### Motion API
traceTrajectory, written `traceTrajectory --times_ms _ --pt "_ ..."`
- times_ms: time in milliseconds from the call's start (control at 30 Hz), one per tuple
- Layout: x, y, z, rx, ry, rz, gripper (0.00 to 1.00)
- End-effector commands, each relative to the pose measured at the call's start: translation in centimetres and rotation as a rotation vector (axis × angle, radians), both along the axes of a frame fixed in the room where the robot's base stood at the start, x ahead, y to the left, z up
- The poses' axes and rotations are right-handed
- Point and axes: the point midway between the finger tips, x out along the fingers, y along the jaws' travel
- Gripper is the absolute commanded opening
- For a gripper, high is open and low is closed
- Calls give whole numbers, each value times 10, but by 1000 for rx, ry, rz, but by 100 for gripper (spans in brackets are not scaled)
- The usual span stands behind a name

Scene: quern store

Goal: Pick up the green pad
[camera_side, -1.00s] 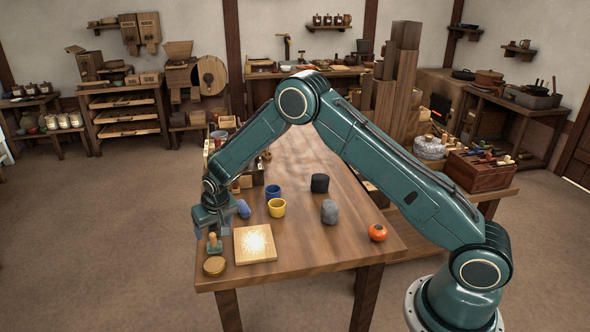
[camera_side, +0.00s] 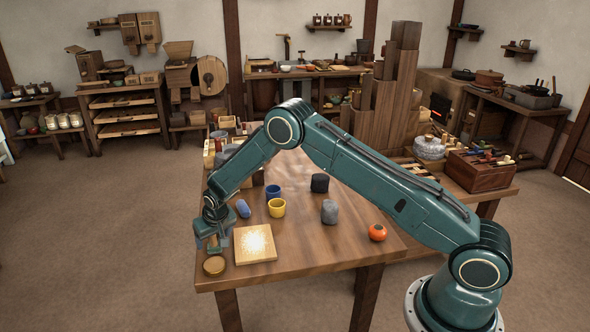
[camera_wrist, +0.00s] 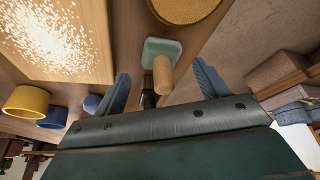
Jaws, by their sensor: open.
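The green pad (camera_wrist: 157,46) lies on the wooden table (camera_side: 310,250), with an upright round wooden handle (camera_wrist: 163,75) on it. In the wrist view the handle shows between the two blue fingers of my gripper (camera_wrist: 162,72), with a gap on each side. My gripper is open and holds nothing. In the side view my gripper (camera_side: 213,243) is low over the table's near left corner, and it mostly hides the pad and handle there.
A board with pale grains (camera_side: 255,243) lies just right of my gripper. A round tan disc (camera_side: 214,265) lies in front. A blue oblong (camera_side: 243,208), blue cup (camera_side: 273,191) and yellow cup (camera_side: 277,208) stand behind. The table's left edge is close.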

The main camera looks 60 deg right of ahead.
Motion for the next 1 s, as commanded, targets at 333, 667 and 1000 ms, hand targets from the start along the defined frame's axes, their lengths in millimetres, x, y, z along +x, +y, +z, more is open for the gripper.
traceTrajectory --times_ms 333,667,1000 --pt "7 -2 -18 0 -1 1 73" --pt "7 -2 -17 0 -1 1 73" --pt "7 -2 -17 0 -1 1 28"
